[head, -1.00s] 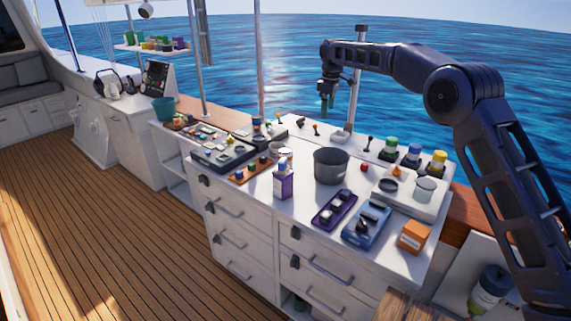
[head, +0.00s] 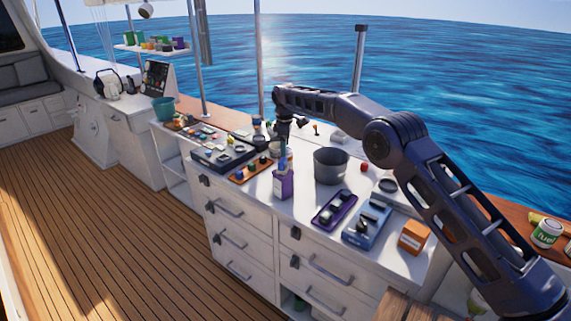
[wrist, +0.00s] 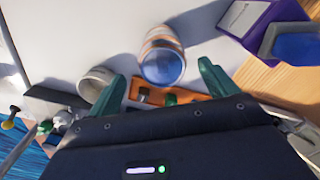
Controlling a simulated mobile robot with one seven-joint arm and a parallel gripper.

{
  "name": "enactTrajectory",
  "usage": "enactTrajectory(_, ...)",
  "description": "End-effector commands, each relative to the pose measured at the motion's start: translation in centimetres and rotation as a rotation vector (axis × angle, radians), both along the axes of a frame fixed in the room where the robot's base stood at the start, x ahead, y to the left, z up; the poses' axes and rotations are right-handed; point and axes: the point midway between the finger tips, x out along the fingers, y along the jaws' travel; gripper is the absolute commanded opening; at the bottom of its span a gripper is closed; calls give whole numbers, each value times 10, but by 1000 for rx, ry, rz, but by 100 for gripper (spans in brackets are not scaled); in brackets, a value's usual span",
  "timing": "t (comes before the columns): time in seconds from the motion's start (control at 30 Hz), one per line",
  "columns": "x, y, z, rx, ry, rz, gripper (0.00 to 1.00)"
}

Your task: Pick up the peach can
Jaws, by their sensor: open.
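A can (wrist: 162,55) with a blue top and an orange-brown and white side stands on the white counter in the wrist view. It looks like the peach can, but I cannot read its label. My gripper (wrist: 161,76) is open and empty, its two green fingers spread to either side of the can in this view. I cannot tell how far above it they are. In the head view my gripper (head: 284,152) points down over the counter behind the purple carton (head: 283,186). My gripper partly hides the things there.
A pale cup (wrist: 97,85) stands left of the can, and an orange tray (wrist: 188,96) lies close by. The purple carton also shows in the wrist view (wrist: 258,22). A grey pot (head: 331,167) stands to the right in the head view.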

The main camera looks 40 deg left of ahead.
Motion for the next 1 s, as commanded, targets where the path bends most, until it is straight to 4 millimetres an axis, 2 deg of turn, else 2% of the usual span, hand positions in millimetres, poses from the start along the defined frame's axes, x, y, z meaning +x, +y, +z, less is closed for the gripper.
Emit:
enactTrajectory(0.27,-1,-2,-14,-1,-1,0,85)
enactTrajectory(0.6,-2,-6,-55,-1,0,0,85)
enactTrajectory(0.83,-1,-6,-56,0,0,0,85)
enactTrajectory(1.0,-1,-6,-56,0,0,0,51)
